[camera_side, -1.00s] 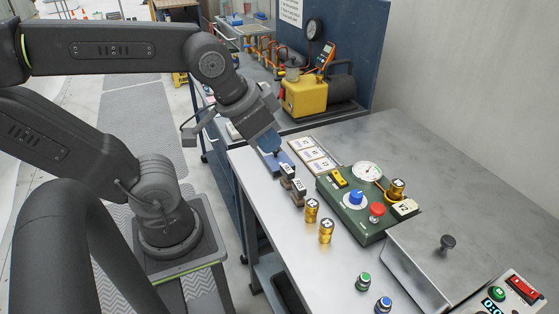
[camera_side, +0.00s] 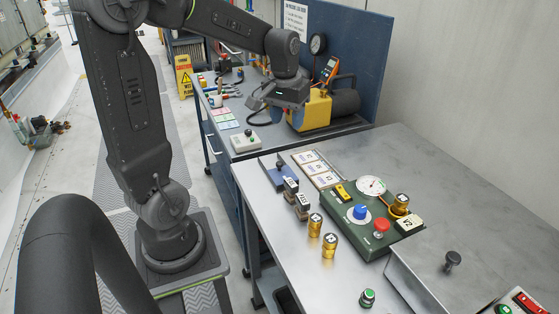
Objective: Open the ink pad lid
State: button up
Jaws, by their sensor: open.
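The ink pad (camera_side: 281,176) is a small blue block at the left edge of the near metal table, with a small dark knob on top. It looks closed, but it is too small to tell for sure how its lid sits. My gripper (camera_side: 290,112) is above and behind the ink pad, in front of the yellow vacuum pump. It is open and apart from the pad, with nothing visible in it. Its fingers are small and dark here.
Two dark stamps (camera_side: 302,207) stand just in front of the ink pad. Label cards (camera_side: 316,167) lie to its right. Brass fittings (camera_side: 329,245) and a green gauge box (camera_side: 366,228) are nearer. The yellow pump (camera_side: 311,109) stands on the rear cart.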

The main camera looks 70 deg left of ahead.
jog(key=n+g, duration=0.1)
jog(key=n, duration=0.1)
send_over(279, 163)
notch_tip(279, 163, down, 3)
jog(key=shift+h, duration=0.3)
notch_tip(279, 163, down, 14)
jog(key=shift+w+r, duration=0.1)
jog(key=shift+c, duration=0.5)
grip_shut()
